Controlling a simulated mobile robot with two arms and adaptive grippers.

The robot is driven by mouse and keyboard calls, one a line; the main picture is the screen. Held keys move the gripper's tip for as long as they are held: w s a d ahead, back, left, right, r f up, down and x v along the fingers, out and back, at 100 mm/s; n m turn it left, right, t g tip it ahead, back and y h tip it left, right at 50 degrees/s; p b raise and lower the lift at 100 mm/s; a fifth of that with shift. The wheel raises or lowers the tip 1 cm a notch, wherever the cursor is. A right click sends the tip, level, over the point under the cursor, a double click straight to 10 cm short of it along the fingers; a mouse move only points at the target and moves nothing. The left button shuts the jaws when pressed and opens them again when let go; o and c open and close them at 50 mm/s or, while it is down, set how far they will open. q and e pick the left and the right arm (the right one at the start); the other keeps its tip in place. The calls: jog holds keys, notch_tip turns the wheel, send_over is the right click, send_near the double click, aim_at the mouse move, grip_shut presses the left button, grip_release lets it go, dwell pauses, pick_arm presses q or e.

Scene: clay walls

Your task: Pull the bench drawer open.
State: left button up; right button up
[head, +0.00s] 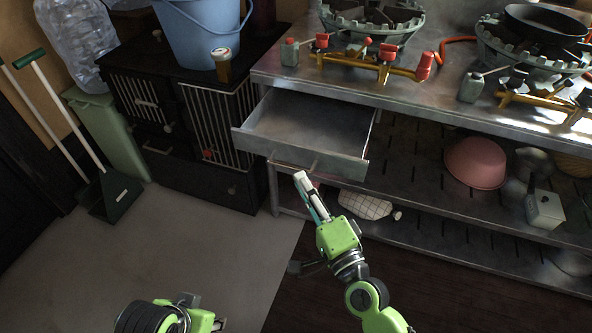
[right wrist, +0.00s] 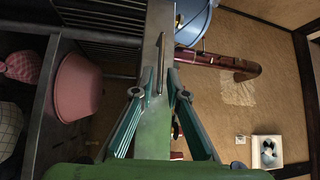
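The bench (head: 430,105) has a grey metal drawer (head: 312,124) that stands pulled out, its empty inside showing. Its thin bar handle (head: 285,165) runs along the drawer front. My right gripper (head: 303,182) is at the handle, just in front of the drawer. In the right wrist view, the handle (right wrist: 161,63) lies between the two fingertips, with a narrow gap on either side. The fingers look open; contact is hard to judge. My left gripper (head: 205,315) is only partly in view at the bottom edge, and its fingers do not show clearly.
A black stove (head: 195,120) bearing a blue bucket (head: 205,30) stands left of the drawer. The lower shelves hold a pink bowl (head: 475,163), a checked bundle (head: 365,205) and a grey box (head: 544,209). Burners stand on the bench top. The floor in front is clear.

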jog(key=v, duration=0.6)
jog(key=shift+s, duration=0.25)
jog(key=shift+d, duration=0.1)
